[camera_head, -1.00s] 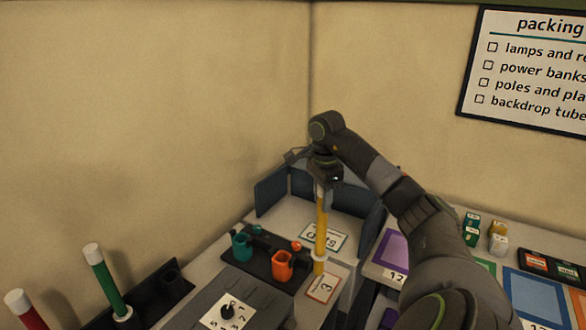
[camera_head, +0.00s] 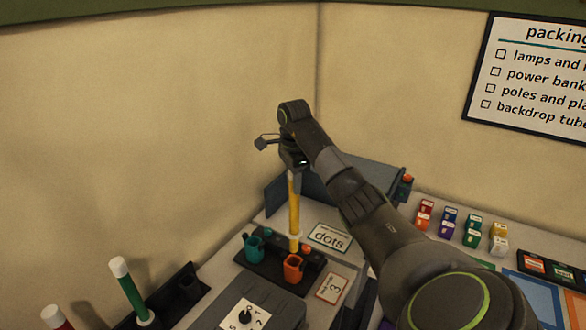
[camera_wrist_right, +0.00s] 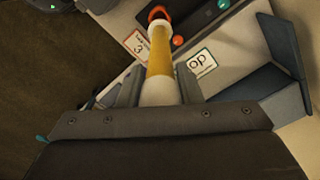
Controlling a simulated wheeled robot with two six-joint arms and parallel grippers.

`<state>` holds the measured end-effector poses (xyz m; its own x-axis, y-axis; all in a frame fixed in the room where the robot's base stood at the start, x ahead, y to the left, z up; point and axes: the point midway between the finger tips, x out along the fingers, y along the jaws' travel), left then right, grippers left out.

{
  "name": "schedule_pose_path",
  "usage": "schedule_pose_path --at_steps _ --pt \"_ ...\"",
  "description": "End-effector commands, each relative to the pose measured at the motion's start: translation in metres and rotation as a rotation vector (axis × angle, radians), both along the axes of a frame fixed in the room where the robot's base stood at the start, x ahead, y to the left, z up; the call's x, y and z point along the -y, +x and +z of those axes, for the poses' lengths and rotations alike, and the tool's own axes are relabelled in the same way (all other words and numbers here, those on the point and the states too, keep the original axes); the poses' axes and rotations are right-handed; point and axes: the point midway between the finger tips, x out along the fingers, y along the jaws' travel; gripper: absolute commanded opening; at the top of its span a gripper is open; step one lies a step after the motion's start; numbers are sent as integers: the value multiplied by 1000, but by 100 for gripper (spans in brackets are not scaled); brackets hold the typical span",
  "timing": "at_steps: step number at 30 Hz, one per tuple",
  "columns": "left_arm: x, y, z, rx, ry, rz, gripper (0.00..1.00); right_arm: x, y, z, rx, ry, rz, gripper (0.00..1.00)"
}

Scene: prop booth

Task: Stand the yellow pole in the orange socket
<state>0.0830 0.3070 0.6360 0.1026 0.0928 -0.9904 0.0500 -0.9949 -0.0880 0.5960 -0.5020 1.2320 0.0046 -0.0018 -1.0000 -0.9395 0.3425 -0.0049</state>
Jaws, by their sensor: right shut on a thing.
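The yellow pole (camera_head: 294,210) has white bands near its ends and hangs nearly upright. My right gripper (camera_head: 294,168) is shut on its top end. The right wrist view shows the pole (camera_wrist_right: 159,60) running away from the fingers (camera_wrist_right: 159,92). The orange socket (camera_head: 292,270) stands on a dark base beside a teal socket (camera_head: 253,248). The pole's lower end appears just behind or above the orange socket's rim; I cannot tell whether it touches. In the right wrist view the pole's tip partly covers the orange socket (camera_wrist_right: 157,10). My left gripper is not in view.
A dial box (camera_head: 245,315) stands in front of the sockets. A green pole (camera_head: 129,290) stands in a dark rack at left. Small coloured blocks (camera_head: 472,228) stand farther right.

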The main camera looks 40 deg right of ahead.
Motion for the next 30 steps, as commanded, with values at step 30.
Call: schedule_pose_path --at_steps 30 --pt "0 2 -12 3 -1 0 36 -2 1 -33 -4 -2 3 0"
